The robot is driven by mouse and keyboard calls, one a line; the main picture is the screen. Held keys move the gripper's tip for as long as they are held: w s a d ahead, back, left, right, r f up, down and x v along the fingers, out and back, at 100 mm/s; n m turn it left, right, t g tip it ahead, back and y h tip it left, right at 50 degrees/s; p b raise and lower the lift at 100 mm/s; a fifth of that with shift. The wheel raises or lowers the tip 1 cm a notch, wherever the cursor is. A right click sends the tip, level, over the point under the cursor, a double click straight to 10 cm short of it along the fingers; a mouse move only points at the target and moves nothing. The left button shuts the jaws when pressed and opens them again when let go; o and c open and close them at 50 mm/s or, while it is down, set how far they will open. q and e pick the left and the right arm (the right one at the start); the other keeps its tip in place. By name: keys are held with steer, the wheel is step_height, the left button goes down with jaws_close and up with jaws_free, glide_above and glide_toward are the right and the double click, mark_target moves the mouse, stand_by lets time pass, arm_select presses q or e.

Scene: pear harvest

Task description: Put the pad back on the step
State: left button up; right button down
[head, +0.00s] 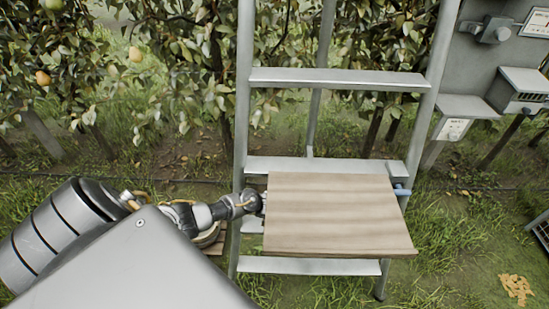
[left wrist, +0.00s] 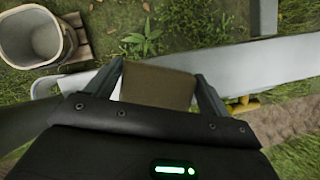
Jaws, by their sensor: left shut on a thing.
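My left gripper (left wrist: 160,82) is shut on a brown, block-like pad (left wrist: 157,87), with one dark finger on each side of it. In the head view the left gripper (head: 262,203) is at the left edge of a wooden board, which hides its fingertips. I cannot make out the pad apart from the board there. The metal ladder has a broad step (head: 330,165) behind the board and a lower step (head: 310,266) below it. In the left wrist view a pale ladder part (left wrist: 265,65) runs close past the pad. My right gripper is not in view.
The wooden board (head: 338,215) covers the ladder's middle. A pale blue piece (head: 401,190) shows at its right. A bucket (left wrist: 35,38) stands on slats at the left. Grey boxes (head: 520,90) are at the right, and pear trees are behind. Grass lies around.

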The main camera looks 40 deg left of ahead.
arm_select(q)
steer(key=shift+f, duration=0.15)
steer(key=o, duration=0.8)
steer(key=shift+r, duration=0.2)
steer(key=shift+s+r, duration=0.1)
steer(key=shift+r, duration=0.1)
steer(key=p+v, duration=0.1)
steer(key=v, duration=0.3)
steer(key=shift+r, duration=0.25)
steer(key=shift+s+d+b, duration=0.4)
steer(key=shift+s+d, duration=0.15)
steer(key=shift+s, duration=1.45)
steer(key=shift+s+d+b, duration=0.45)
steer(key=shift+s+d, duration=0.05)
steer(key=shift+s, duration=1.45)
steer(key=shift+s+d+b, duration=0.4)
steer(key=shift+s+d, duration=0.15)
steer(key=shift+s, duration=1.45)
